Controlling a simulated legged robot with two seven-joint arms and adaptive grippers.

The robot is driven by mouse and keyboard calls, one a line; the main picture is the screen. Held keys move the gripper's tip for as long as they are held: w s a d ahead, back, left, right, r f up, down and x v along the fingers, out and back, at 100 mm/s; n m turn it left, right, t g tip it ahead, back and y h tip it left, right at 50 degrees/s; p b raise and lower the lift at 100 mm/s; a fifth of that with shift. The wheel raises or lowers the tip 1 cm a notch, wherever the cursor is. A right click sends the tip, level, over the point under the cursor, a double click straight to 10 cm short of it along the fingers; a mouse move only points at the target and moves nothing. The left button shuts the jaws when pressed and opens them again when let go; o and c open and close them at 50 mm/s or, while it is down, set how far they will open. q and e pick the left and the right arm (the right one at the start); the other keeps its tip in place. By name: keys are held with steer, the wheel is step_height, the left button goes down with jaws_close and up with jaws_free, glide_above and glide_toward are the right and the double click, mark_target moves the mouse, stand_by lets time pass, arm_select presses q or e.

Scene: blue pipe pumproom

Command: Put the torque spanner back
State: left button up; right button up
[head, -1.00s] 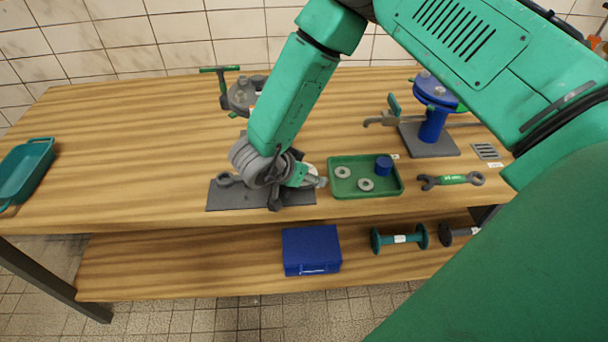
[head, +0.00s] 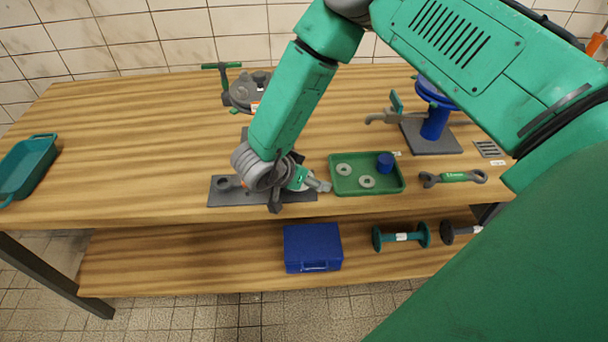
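The dark ring end of what looks like the torque spanner (head: 228,184) shows over a dark grey mat (head: 215,200) at the front middle of the bench. My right gripper (head: 285,184) is low over this mat. Its dark fingers lie around the spanner's middle, which the gripper largely hides. A green piece with a light grey end shows just right of the fingers, toward the tray, and seems to belong to the spanner. I cannot tell whether the fingers press on it or stand apart. My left gripper is not in view.
A green tray (head: 352,189) with grey rings and a blue cylinder is close right of the mat. Another spanner (head: 453,177) lies farther right. A blue vise-like stand (head: 433,122) and a grey valve-like part (head: 245,92) stand behind. The bench's left middle is clear.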

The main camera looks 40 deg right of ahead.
steer(key=shift+s+d+f, duration=0.1)
steer(key=shift+f, duration=0.05)
steer(key=shift+a+r, duration=0.25)
steer(key=shift+r, duration=0.15)
steer(key=v, duration=1.2)
steer(key=shift+r, duration=0.35)
